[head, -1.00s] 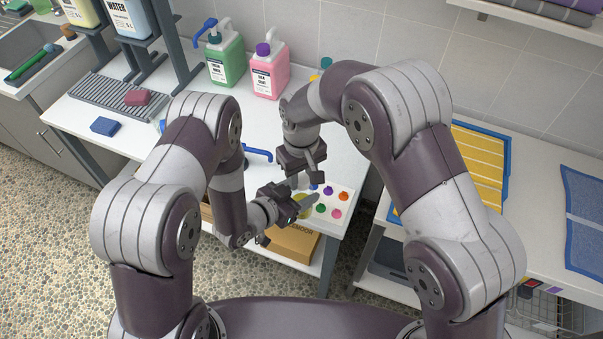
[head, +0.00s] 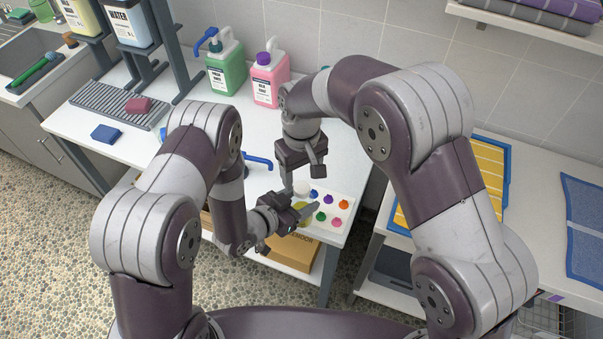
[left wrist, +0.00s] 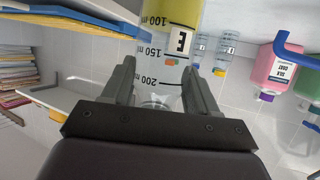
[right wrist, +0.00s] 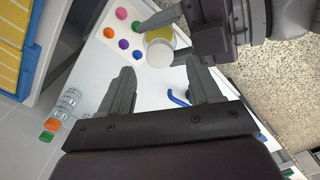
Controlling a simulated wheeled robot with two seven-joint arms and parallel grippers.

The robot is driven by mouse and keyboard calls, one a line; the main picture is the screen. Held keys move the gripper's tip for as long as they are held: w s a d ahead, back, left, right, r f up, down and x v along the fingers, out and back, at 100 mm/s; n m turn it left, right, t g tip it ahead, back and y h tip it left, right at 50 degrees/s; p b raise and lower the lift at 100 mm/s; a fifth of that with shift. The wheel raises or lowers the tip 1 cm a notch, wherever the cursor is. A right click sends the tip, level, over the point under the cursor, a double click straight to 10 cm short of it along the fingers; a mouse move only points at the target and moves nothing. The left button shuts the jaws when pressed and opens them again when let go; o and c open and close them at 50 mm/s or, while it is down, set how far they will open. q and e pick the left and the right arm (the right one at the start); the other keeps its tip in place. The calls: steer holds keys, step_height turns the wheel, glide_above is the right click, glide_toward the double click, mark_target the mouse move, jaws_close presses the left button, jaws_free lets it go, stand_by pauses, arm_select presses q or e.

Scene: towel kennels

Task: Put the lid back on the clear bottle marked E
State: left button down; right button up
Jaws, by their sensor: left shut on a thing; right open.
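The clear bottle marked E (left wrist: 180,42) holds yellow liquid and shows upside down in the left wrist view. My left gripper (left wrist: 160,70) is shut on it near its 200 ml mark. In the head view the right gripper (head: 302,182) is above the left gripper (head: 304,211), which partly hides the bottle.
A white tray (head: 347,197) with several coloured knobs lies close beside the bottle. Green (head: 226,70) and pink (head: 268,80) jugs stand at the back of the table. A blue-handled tool (head: 258,160) lies nearby. Small clear bottles (right wrist: 64,108) stand farther off.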

mark_target(302, 187)
steer(key=shift+c, duration=1.2)
step_height(302, 187, up, 4)
steer(key=shift+f+m, duration=0.25)
steer(key=shift+m, duration=0.55)
steer(key=shift+f, duration=4.05)
steer(key=c, duration=0.9)
